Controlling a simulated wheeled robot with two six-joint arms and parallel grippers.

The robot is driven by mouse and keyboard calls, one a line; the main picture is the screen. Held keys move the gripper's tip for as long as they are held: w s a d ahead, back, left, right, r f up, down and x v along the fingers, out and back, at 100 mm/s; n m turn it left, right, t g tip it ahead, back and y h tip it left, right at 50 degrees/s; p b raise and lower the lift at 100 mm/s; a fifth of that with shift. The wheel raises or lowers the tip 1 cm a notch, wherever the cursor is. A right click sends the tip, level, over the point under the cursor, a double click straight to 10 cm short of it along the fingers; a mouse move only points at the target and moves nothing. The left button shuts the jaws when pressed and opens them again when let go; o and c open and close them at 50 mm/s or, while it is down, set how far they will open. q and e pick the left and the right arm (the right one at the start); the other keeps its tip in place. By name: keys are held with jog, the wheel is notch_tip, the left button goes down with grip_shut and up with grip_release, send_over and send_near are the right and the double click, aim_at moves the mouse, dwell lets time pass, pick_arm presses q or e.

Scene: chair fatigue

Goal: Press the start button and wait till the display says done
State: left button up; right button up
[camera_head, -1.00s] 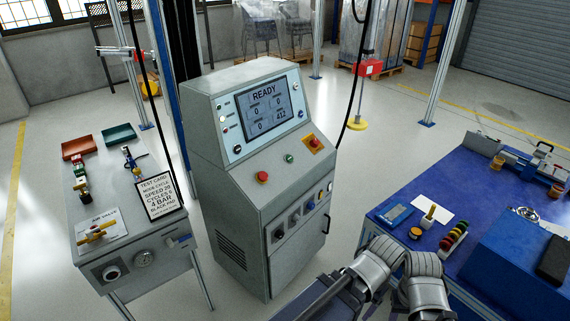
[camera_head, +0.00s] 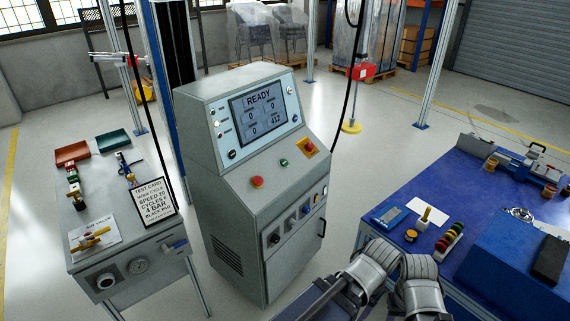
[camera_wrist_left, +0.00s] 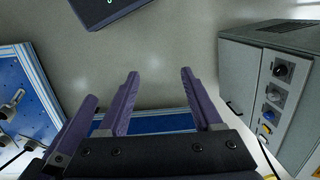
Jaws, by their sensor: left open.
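The grey control console (camera_head: 205,130) stands in the middle of the head view. Its display (camera_head: 264,109) reads READY above several number boxes, showing zeros and 412. On its sloped ledge are a red button (camera_head: 257,182), a small green button (camera_head: 283,162) and a red mushroom button on a yellow plate (camera_head: 309,147). I cannot read button labels. My left gripper (camera_wrist_left: 158,74) is open and empty in the left wrist view, over bare floor, with the console's cabinet side to its right. It touches nothing visible. My right gripper is not in view.
A grey bench at left holds the test card (camera_head: 154,203), an air valve with a yellow handle (camera_head: 90,238) and two trays. A blue table (camera_head: 440,188) at right carries tools, coloured rings and a blue box. Floor shows between bench, console and table.

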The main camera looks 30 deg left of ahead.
pick_arm(q)
grip_shut()
dwell(0.3)
dwell(1.1)
